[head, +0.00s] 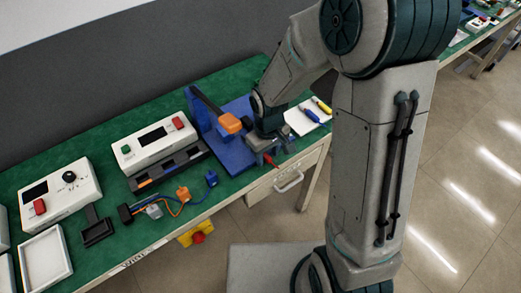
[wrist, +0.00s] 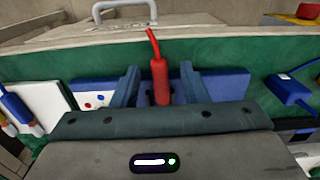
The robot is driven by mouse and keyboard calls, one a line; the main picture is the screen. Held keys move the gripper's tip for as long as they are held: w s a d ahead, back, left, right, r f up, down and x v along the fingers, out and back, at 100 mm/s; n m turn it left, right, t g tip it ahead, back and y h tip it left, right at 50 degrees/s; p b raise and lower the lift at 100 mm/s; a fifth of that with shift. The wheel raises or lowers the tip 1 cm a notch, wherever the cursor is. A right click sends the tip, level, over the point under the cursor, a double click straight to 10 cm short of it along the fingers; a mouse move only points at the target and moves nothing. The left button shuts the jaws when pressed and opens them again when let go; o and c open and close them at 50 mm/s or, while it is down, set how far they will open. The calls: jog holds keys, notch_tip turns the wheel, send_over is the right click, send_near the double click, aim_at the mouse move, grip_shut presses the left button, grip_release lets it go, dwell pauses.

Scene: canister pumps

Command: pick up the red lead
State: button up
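The red lead (wrist: 160,80) stands out in the wrist view, a red plug body with a thin bent tip pointing toward the table's front edge. In the head view a small red piece of it (head: 270,160) shows beside my gripper (head: 262,146). My gripper (wrist: 159,74) is open. The lead lies between its two fingers, with a gap to each side. Behind the fingers is a blue fixture base (wrist: 225,83).
A white tray (head: 301,122) with blue and yellow-handled tools is right of my gripper. An orange-topped blue stand (head: 229,123) is close on the left. White instrument boxes (head: 150,143) and a blue connector (head: 211,178) lie farther left. The drawer handle (head: 289,182) is below the green tabletop.

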grip_shut()
jog(key=shift+r, duration=0.1)
